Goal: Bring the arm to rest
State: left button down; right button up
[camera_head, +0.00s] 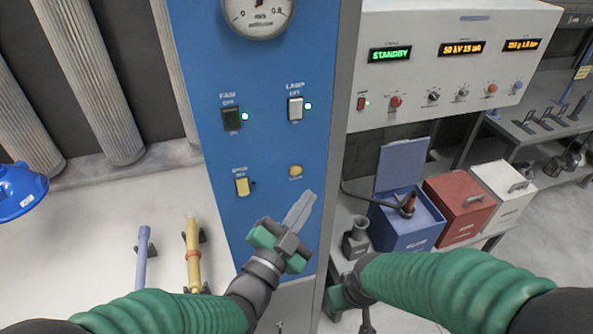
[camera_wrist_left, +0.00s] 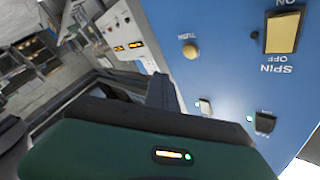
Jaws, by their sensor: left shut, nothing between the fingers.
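My left arm comes in from the lower left in the head view. Its gripper (camera_head: 301,208) is shut and empty, its fingers pointing up in front of the lower part of the blue panel (camera_head: 215,70), just below a round yellow knob (camera_head: 295,171). In the left wrist view the dark closed fingers (camera_wrist_left: 160,90) show beside the panel; I cannot tell whether they touch it. My right arm (camera_head: 440,285) reaches in from the right. Its end (camera_head: 345,296) is partly visible at the bottom, and its fingers are not clear.
The panel carries a FAN switch (camera_head: 231,119) and a LAMP switch (camera_head: 295,109), both with lit green lights, and a yellow SPIN switch (camera_head: 242,186) with a dark light. Blue (camera_head: 405,235), red (camera_head: 460,205) and white (camera_head: 505,190) boxes stand right. A blue hood (camera_head: 20,190) is left.

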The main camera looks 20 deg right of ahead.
pick_arm(q)
jog(key=w+a+f+n+g+y+b, duration=0.3)
jog(key=a+f+n+y, duration=0.6)
jog(key=a+f, duration=0.9)
jog(key=s+a+f+n+g+y, duration=0.2)
jog(key=s+a+f+n+g, duration=0.1)
jog(key=s+a, duration=0.4)
jog(key=s+a+f+n+g+y+b, duration=0.1)
jog(key=s+a+f+n+g, duration=0.3)
jog(key=s+a, duration=0.4)
jog(key=shift+s+f+g+y, duration=0.45)
jog(key=shift+f+g+y, duration=0.2)
jog(key=shift+g, duration=0.25)
jog(key=shift+a, duration=0.15)
